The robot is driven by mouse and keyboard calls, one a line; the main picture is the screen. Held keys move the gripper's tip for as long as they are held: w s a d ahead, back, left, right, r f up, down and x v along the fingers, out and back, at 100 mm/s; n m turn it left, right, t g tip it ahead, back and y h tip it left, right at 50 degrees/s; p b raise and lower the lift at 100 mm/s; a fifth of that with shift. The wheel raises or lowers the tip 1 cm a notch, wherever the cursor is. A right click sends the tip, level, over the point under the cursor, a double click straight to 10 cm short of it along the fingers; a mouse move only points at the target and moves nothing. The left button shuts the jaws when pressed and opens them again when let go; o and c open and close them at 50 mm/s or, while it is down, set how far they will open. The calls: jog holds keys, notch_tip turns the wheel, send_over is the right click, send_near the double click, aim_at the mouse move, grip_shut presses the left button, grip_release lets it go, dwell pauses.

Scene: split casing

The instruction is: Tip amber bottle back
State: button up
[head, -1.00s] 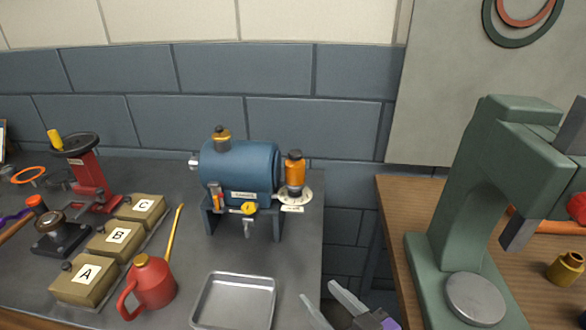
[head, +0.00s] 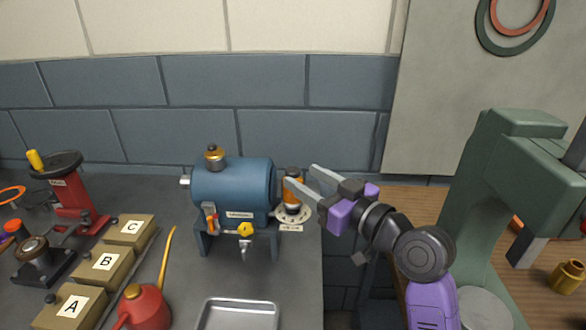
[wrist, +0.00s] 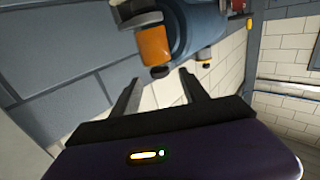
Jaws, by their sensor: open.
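The amber bottle (head: 291,204) with a dark cap stands on a round pale holder (head: 297,219) at the right end of the blue tank (head: 232,190). My gripper (head: 300,180) is open, its fingers pointing left at the bottle and partly covering it in the head view. In the wrist view the amber bottle (wrist: 155,46) lies ahead of and above the two spread fingers (wrist: 158,88), with its dark cap toward them. Nothing is between the fingers. I cannot tell the exact gap to the bottle.
A metal tray (head: 237,314), a red oil can (head: 145,306) and lettered boxes (head: 103,265) stand on the grey bench. A green press (head: 510,190) stands on the wooden table at right. The wall is close behind the tank.

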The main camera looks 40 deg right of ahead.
aim_at(298, 174)
jog(key=shift+w+p, duration=0.35)
jog(key=shift+w, duration=2)
grip_shut()
